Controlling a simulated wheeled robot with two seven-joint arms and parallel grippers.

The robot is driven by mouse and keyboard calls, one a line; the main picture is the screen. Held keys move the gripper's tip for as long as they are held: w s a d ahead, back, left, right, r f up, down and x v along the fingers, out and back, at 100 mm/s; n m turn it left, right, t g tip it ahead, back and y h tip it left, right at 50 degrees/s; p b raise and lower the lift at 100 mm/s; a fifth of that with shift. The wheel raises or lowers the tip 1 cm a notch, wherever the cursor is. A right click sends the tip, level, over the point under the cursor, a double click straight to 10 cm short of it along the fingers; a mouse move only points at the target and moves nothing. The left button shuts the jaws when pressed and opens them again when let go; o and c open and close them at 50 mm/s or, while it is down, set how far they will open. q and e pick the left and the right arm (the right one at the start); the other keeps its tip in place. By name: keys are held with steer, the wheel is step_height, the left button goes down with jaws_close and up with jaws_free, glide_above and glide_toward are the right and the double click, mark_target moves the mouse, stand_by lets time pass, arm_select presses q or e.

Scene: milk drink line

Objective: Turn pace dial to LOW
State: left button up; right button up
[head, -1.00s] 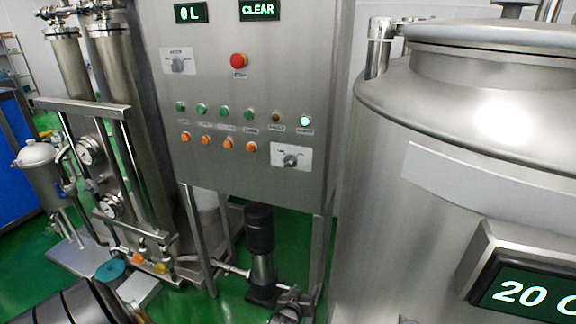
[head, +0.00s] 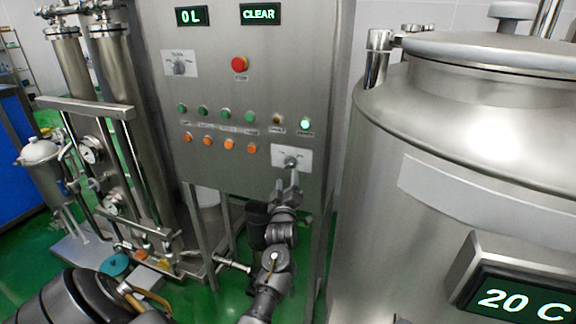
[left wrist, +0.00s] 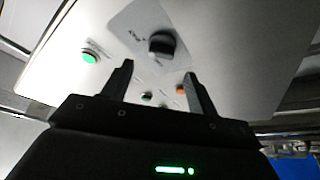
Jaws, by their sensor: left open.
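Two dials sit on the steel control panel (head: 215,120). One dial (head: 179,67) is on a white plate at the upper left; the other dial (head: 291,161) is on a white plate at the lower right. Their lettering is too small to read, so I cannot tell which is the pace dial. My left gripper (head: 291,178) is open just below the lower right dial. In the left wrist view, a black dial knob (left wrist: 162,45) shows beyond the two parted fingertips (left wrist: 159,70), with nothing between them. My right gripper is out of view.
A red stop button (head: 240,64), a row of green buttons (head: 227,115) and a row of orange buttons (head: 229,144) are on the panel. A large steel tank (head: 450,180) stands close at right. Pipes and gauges (head: 90,150) stand at left.

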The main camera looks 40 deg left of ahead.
mark_target(288, 166)
arm_select(q)
steer(key=p+x, duration=0.1)
steer(key=x, duration=0.4)
steer(key=shift+w+a+r, duration=0.1)
steer(key=shift+w+a, duration=0.1)
steer(key=shift+w, duration=0.05)
steer(key=shift+w+a+r+p, duration=0.1)
steer(key=shift+w+a+p, duration=0.2)
steer(key=shift+w, duration=0.1)
steer(key=c, duration=0.9)
steer(key=shift+o, duration=0.2)
